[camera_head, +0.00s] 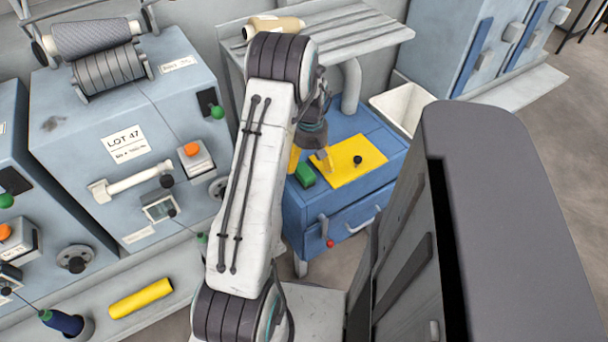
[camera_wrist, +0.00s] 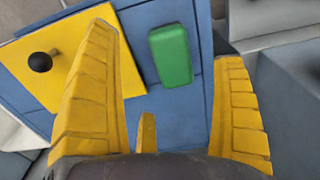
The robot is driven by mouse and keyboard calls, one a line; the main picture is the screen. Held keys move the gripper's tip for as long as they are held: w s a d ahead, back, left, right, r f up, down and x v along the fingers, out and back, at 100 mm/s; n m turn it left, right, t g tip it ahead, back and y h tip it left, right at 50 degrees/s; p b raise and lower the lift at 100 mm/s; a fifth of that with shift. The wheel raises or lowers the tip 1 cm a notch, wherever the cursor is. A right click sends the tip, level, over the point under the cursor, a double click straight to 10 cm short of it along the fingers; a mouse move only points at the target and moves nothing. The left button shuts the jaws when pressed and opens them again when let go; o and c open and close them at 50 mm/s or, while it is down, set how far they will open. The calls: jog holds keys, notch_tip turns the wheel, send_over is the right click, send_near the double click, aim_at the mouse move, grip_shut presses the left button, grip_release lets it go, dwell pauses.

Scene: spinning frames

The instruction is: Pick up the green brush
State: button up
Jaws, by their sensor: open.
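The green brush (camera_head: 305,175) is a small green block lying on top of the blue cabinet (camera_head: 292,208), beside a yellow plate (camera_head: 358,165). My gripper (camera_wrist: 166,46) is open and empty above the cabinet top. In the head view my gripper (camera_head: 309,158) is partly hidden by my arm. The brush's underside is hidden, and I cannot tell how high the fingertips are above it.
A black knob (camera_head: 357,160) stands up from the yellow plate. A white bin (camera_head: 403,106) is behind the cabinet at right. A slatted shelf (camera_head: 345,38) with a tan spool (camera_head: 275,27) is at the back. Grey-blue spinning machines (camera_head: 130,105) stand at left.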

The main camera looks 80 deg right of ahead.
aim_at(307, 168)
jog(key=shift+w+d+f, duration=0.1)
jog(key=shift+w+f, duration=0.1)
jog(key=shift+f, duration=1.3)
jog(key=shift+w+f, duration=0.15)
jog(key=shift+f, duration=1.3)
jog(key=c, duration=1.3)
jog(key=shift+r, duration=0.45)
notch_tip(307, 168, up, 4)
jog(key=shift+f, duration=0.2)
jog(key=s+a+r, duration=0.2)
jog(key=a, duration=0.1)
jog(key=s+a+r, duration=0.2)
jog(key=a, duration=0.1)
jog(key=s+a+r, duration=0.2)
jog(key=a, duration=0.1)
jog(key=shift+s+a+r, duration=0.25)
jog(key=shift+s+a, duration=0.05)
jog(key=shift+s, duration=0.05)
